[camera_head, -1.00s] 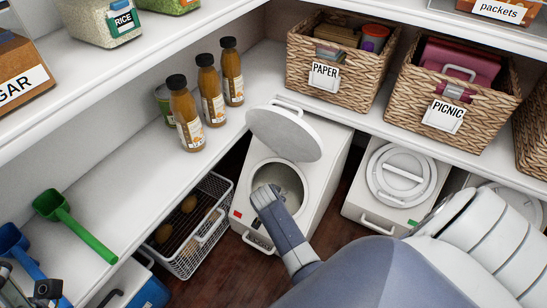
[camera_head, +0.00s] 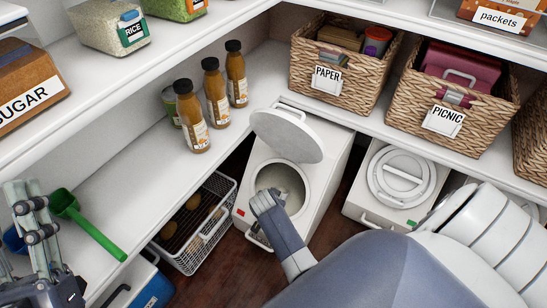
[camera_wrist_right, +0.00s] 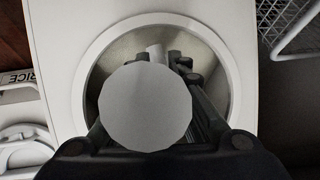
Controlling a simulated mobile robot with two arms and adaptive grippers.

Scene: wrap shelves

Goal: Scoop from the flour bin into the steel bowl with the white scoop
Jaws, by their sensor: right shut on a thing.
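The open white bin (camera_head: 330,170) stands on the floor below the shelf, its round lid (camera_head: 287,135) tilted up behind the opening. No flour label is visible on it. My right arm reaches to the bin's mouth. In the right wrist view my right gripper (camera_wrist_right: 166,60) is over the round opening (camera_wrist_right: 220,90), shut on the white scoop (camera_wrist_right: 146,107), whose pale round part hides much of the fingers and the bin's inside. My left gripper (camera_head: 28,193) is raised at the left edge by the lower shelf; its opening is unclear. No steel bowl is in view.
A second white bin (camera_head: 415,205), lid on, stands to the right. A wire basket (camera_head: 215,235) is at the left. A green scoop (camera_head: 85,225) and a partly hidden blue scoop (camera_head: 14,240) lie on the lower shelf. Sauce bottles (camera_head: 217,95) stand behind.

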